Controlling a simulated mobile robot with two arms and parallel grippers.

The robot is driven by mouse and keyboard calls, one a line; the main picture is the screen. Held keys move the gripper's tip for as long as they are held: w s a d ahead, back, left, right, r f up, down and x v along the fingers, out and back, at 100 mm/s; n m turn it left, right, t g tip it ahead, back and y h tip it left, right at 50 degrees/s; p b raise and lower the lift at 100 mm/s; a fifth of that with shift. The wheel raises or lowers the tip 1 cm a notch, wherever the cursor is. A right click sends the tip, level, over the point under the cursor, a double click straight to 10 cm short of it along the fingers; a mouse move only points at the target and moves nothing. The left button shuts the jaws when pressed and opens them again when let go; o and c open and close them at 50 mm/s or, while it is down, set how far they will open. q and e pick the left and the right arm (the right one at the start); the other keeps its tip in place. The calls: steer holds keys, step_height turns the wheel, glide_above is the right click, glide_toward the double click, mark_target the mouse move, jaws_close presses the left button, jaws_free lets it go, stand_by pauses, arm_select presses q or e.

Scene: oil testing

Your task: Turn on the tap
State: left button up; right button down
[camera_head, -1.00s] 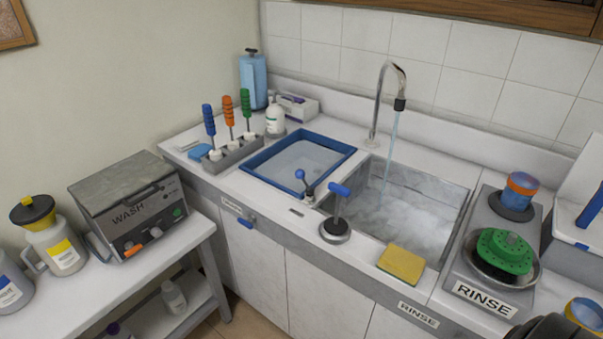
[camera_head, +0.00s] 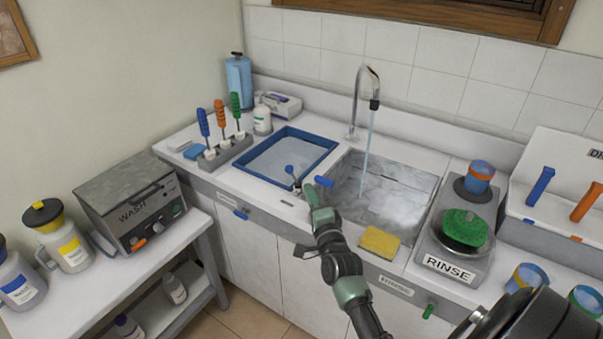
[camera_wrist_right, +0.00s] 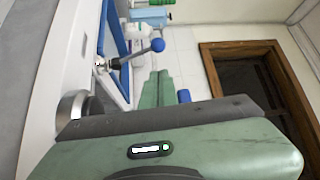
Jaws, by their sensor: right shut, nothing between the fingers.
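The curved metal tap (camera_head: 367,85) stands at the back of the sink (camera_head: 392,180), and a thin stream of water (camera_head: 367,145) falls from its spout. At the sink's front left is a small blue ball-tipped lever (camera_head: 289,169); it also shows in the right wrist view (camera_wrist_right: 157,45). My left gripper is not in view.
A yellow sponge (camera_head: 380,242) lies on the sink's front edge. A blue-rimmed tray (camera_head: 327,155) is left of the sink. A RINSE unit (camera_head: 432,248) with a green brush (camera_head: 463,228) is on the right.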

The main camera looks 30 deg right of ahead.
mark_target(291, 174)
steer(key=p+x, duration=0.1)
steer(key=x, duration=0.6)
steer(key=shift+w, duration=0.35)
steer(key=shift+s+a+f+b, duration=0.3)
steer(key=shift+a+f, duration=0.3)
steer(key=shift+s+a+f+b, duration=0.25)
steer(key=shift+a+f+b, duration=0.05)
steer(key=shift+a+f, duration=0.3)
steer(key=shift+s+a, duration=0.1)
steer(key=shift+a, duration=0.15)
